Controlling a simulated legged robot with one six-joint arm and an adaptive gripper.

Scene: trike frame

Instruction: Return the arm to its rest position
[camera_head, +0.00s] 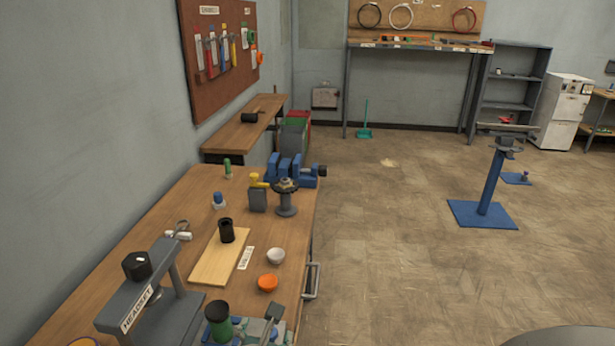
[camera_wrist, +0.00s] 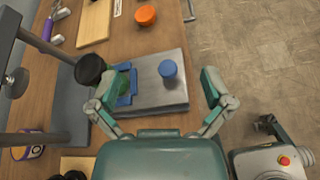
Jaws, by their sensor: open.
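My gripper (camera_wrist: 158,82) shows in the wrist view with its two teal fingers spread wide apart. It is open, and nothing is clasped between the fingers. Below it on the bench is a grey plate (camera_wrist: 150,104) bearing a blue round piece (camera_wrist: 168,69) and a green piece in a blue bracket. The gap between fingertips and plate is hard to judge. In the head view, the bottom edge shows some teal and grey parts near the bench edge; I cannot tell whether they belong to my gripper.
The wooden bench (camera_head: 150,217) holds a grey headset press (camera_head: 160,300), a board (camera_head: 213,268) with a black cup, an orange bowl (camera_head: 268,283), a white bowl (camera_head: 276,256) and a blue vise (camera_head: 290,170). A blue stand (camera_head: 490,185) is on the right. The floor between is clear.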

